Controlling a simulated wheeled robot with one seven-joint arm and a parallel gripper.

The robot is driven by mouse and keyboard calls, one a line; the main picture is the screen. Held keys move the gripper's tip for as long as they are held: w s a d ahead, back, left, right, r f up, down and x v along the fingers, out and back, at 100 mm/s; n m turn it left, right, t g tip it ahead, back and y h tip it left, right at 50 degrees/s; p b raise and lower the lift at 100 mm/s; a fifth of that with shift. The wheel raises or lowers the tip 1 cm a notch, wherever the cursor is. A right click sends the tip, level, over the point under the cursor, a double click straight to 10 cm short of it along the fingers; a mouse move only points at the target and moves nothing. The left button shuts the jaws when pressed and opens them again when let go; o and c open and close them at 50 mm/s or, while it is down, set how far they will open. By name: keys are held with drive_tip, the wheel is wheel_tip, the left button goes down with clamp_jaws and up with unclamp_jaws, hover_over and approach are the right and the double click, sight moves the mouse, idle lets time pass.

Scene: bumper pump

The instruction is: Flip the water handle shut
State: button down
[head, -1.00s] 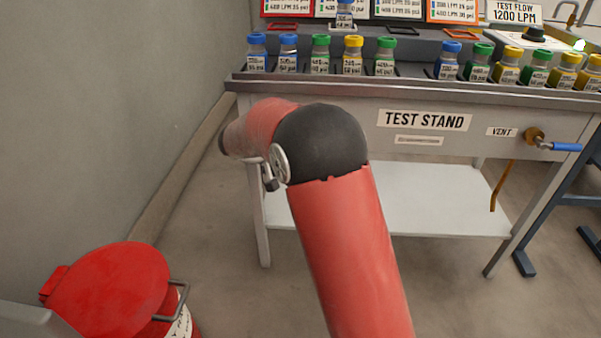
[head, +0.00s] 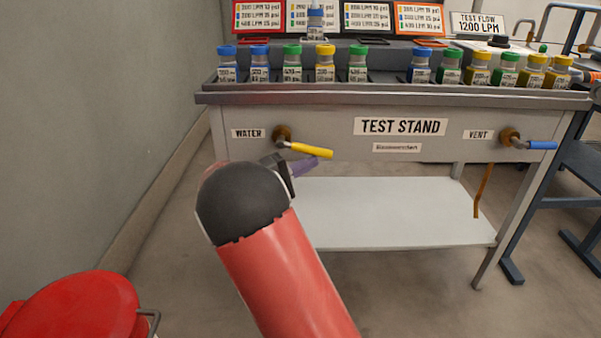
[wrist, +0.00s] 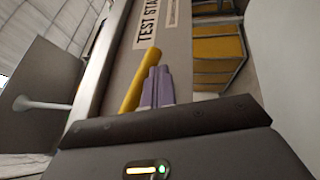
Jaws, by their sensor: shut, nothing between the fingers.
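The water handle (head: 312,150) is a yellow lever on a brass valve (head: 282,134) beside the WATER label on the test stand's front panel. It points right and slightly down, roughly along the panel. My gripper (head: 316,160) has purple fingers, closed together and empty, just below the lever in the head view. In the wrist view the yellow lever (wrist: 140,82) lies just left of the fingers (wrist: 157,72), very close alongside. Whether they touch I cannot tell. My wrist and forearm hide part of the gripper in the head view.
The vent valve with its blue handle (head: 541,145) is at the panel's right. Capped bottles (head: 358,66) line the stand top (head: 390,98). A white lower shelf (head: 400,215) lies below. A red lidded bin (head: 75,312) is at lower left, near the wall (head: 90,120).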

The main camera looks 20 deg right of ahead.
sight(312, 150)
drive_tip(key=shift+s+d+r+n+t+h, duration=0.15)
drive_tip(key=shift+d+r+n+h, duration=0.1)
drive_tip(key=shift+r+h, duration=0.15)
drive_tip(key=shift+d+r+n+t+h, duration=0.15)
drive_tip(key=shift+d+r+n+h, duration=0.15)
drive_tip(key=shift+r, duration=0.2)
